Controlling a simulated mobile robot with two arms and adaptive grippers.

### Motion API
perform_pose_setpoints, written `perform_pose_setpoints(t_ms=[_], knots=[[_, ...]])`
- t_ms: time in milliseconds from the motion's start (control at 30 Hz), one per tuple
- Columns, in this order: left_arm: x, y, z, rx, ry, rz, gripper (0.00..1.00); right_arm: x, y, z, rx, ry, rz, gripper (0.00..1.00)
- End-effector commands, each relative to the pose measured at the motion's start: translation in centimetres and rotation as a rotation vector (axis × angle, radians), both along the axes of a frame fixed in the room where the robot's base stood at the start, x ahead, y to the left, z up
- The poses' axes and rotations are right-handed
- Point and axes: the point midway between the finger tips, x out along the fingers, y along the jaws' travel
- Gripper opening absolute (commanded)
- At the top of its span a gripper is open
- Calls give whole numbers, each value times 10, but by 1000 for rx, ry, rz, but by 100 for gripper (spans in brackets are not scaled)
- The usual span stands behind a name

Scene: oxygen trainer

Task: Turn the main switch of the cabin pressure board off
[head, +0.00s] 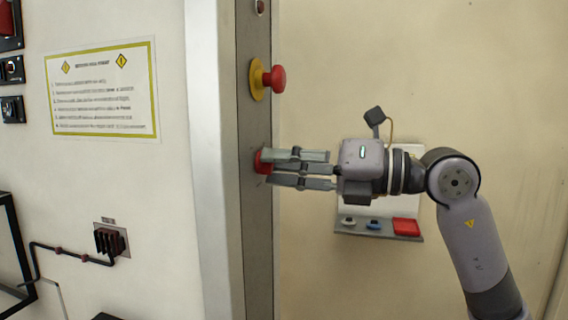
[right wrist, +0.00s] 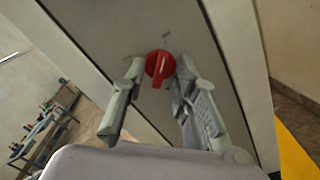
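The main switch is a red rotary knob (right wrist: 160,65) on a narrow grey metal panel. It also shows in the head view (head: 261,163), partly hidden behind my fingers. In the right wrist view its raised grip bar points down and slightly left. My right gripper (head: 276,167) reaches in from the right with its fingertips at the knob. In the right wrist view the gripper (right wrist: 161,72) has its fingers apart, one on each side of the knob, and I cannot tell whether they touch it. My left gripper is out of view.
A red mushroom button on a yellow base (head: 268,79) sits just above the knob on the same strip. A notice sheet (head: 102,89) is on the wall to the left. A small shelf with a red block (head: 406,227) lies behind my right arm.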

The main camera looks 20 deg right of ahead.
Motion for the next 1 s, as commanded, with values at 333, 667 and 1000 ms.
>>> perform_pose_setpoints(t_ms=[333, 667, 1000], knots=[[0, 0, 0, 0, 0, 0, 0, 0, 0, 0, -1, 0, -1, 2], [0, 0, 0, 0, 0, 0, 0, 0, 0, 0, -1, 1, 0, 0], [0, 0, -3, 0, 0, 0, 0, 0, -1, -1, -33, -44, -1, 0]])
